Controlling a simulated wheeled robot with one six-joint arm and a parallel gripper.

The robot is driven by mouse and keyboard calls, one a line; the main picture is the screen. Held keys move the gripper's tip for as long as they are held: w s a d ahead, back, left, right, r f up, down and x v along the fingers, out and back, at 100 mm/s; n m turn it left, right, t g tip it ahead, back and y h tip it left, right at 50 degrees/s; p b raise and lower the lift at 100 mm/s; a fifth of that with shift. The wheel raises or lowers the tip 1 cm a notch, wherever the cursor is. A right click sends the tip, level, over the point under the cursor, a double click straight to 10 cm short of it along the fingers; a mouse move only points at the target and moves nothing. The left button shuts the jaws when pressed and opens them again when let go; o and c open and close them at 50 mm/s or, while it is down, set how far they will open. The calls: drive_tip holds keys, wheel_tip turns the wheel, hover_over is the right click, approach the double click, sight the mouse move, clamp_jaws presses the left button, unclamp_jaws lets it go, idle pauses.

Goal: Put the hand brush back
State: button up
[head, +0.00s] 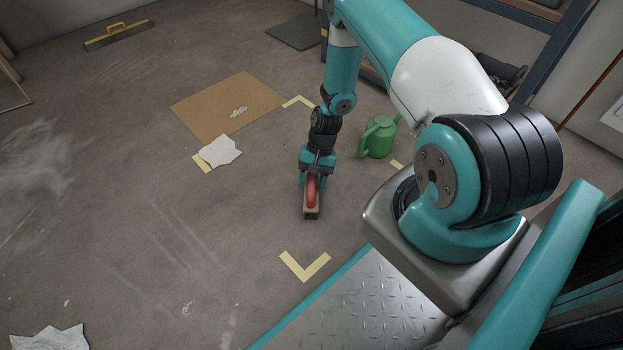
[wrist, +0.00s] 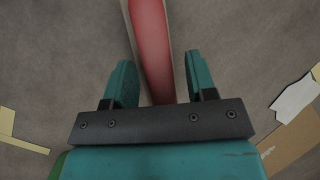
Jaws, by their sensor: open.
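The hand brush (head: 311,196) has a red handle on a wooden body with dark bristles at its lower edge. It is on or close to the grey floor, in the middle of the head view. My gripper (head: 308,181) is at the brush from above. In the wrist view the red handle (wrist: 150,50) runs between the two teal fingers of my gripper (wrist: 158,80). The fingers are apart, with a gap on each side of the handle. The near end of the brush is hidden by my gripper.
A green watering can (head: 377,137) stands right of my gripper. A brown cardboard sheet (head: 225,105) and a white scrap (head: 220,151) lie to the left. Yellow corner marks (head: 305,267) are on the floor. A wide broom head (head: 119,36) lies far left. The floor at left is mostly clear.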

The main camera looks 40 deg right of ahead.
drive_tip(key=p+v, duration=0.7)
drive_tip(key=v, duration=0.5)
drive_tip(key=a+r+n, duration=0.2)
drive_tip(key=a+r, duration=0.3)
drive_tip(key=r, duration=0.4)
drive_tip(key=w+a+r+n+t, duration=0.1)
drive_tip(key=a+r+n, duration=0.3)
drive_tip(key=r, duration=0.5)
drive_tip(key=a+r+n, duration=0.1)
drive_tip(key=a+r, duration=0.6)
drive_tip(key=r, duration=0.2)
drive_tip(key=s+a+r+n, duration=0.4)
drive_tip(key=s+r, duration=0.3)
drive_tip(key=s, duration=0.3)
drive_tip(key=s+a+r+n, duration=0.4)
drive_tip(key=s+a+r, duration=0.2)
drive_tip(key=s, duration=0.3)
drive_tip(key=shift+s+a+r+t+h, duration=0.2)
drive_tip(key=shift+s+r+t+h, duration=0.15)
drive_tip(key=shift+r, duration=0.35)
drive_tip(key=shift+d, duration=0.1)
